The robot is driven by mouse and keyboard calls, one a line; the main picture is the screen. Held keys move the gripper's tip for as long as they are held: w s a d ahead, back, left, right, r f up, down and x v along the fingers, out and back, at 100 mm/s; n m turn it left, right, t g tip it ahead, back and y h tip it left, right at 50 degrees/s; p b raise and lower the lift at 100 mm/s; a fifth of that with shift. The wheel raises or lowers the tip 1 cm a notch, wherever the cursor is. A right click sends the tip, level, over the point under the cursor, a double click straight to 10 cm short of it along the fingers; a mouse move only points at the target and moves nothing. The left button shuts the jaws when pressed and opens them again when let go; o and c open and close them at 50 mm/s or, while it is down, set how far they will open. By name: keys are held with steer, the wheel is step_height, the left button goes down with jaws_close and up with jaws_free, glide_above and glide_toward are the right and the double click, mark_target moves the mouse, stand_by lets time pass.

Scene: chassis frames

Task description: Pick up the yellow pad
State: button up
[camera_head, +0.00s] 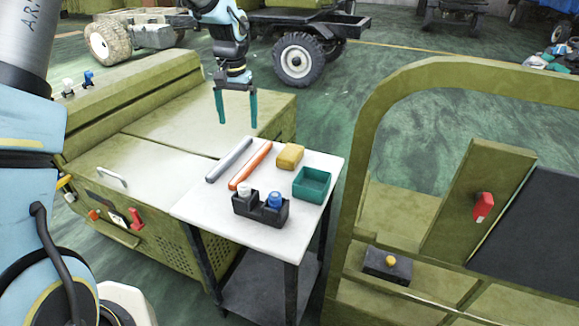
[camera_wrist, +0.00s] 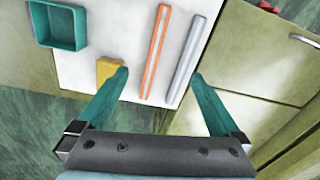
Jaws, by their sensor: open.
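The yellow pad (camera_head: 290,156) is a small block lying near the far right edge of the white table top (camera_head: 220,203). In the wrist view the yellow pad (camera_wrist: 107,69) shows beside the left finger, partly hidden by it. My gripper (camera_head: 238,124) has two teal fingers, spread apart and empty. It hangs above and behind the table's far edge, to the left of the pad in the head view. In the wrist view my gripper (camera_wrist: 162,78) has the pad outside the gap between its fingers.
On the table are a grey bar (camera_head: 229,160), an orange bar (camera_head: 250,166), a green open bin (camera_head: 312,184) and a black holder (camera_head: 260,207) with white and blue caps. An olive cabinet (camera_head: 150,165) stands left. An olive frame (camera_head: 360,200) stands right.

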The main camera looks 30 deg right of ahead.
steer(key=m+b, duration=0.2)
glide_toward(288, 154)
steer(key=shift+d+f, duration=0.15)
steer(key=shift+f+p, duration=1.3)
steer(key=shift+f, duration=3.9)
steer(key=c, duration=1.2)
